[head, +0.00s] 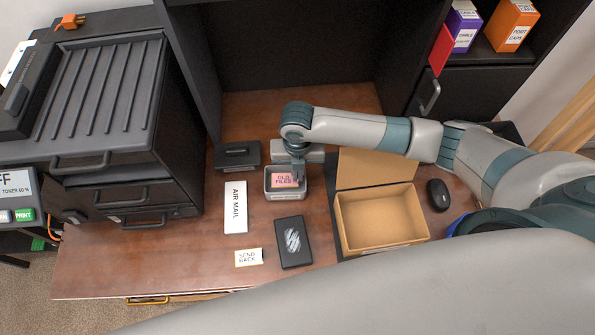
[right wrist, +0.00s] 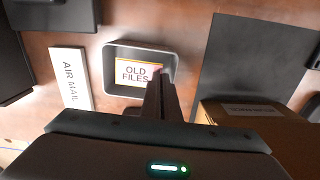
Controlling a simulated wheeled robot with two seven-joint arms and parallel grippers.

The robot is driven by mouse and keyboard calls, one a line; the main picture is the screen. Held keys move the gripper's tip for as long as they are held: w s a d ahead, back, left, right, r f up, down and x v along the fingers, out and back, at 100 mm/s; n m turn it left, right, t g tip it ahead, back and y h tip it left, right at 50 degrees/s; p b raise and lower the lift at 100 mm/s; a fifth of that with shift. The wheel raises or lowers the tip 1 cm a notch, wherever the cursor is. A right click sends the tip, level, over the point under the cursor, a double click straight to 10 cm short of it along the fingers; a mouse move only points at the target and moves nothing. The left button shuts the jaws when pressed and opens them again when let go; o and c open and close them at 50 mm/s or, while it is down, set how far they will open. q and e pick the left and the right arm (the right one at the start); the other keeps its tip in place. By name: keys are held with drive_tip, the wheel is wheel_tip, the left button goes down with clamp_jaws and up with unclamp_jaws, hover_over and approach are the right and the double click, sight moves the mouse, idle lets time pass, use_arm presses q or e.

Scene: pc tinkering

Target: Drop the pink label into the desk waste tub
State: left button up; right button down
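The pink label (head: 285,180), reading "OLD FILES", shows within the rim of a small grey tub (head: 268,193), which I take as the desk waste tub. In the right wrist view the label (right wrist: 134,72) looks pale with a yellow edge, inside the outline of the tub (right wrist: 108,50). My right gripper (head: 297,177) points down over the tub, its fingers close together at the label's right edge (right wrist: 161,82). It looks shut on that edge. Whether the label touches the tub floor is hard to tell. My left gripper is not in view.
An "AIR MAIL" strip (head: 236,207) lies left of the tub. A black device (head: 293,242) and a "SEND BACK" label (head: 249,257) lie in front. An open cardboard box (head: 384,218) and a mouse (head: 438,195) are right. A black block (head: 237,155) sits behind left.

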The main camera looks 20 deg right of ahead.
drive_tip(key=shift+f+b, duration=1.15)
drive_tip(key=shift+f, duration=0.4)
drive_tip(key=c, duration=1.9)
unclamp_jaws()
drive_tip(key=shift+c, duration=0.2)
drive_tip(key=shift+r, duration=0.1)
wheel_tip(320, 180, up, 8)
drive_tip(key=p, duration=0.8)
drive_tip(key=shift+s, duration=0.15)
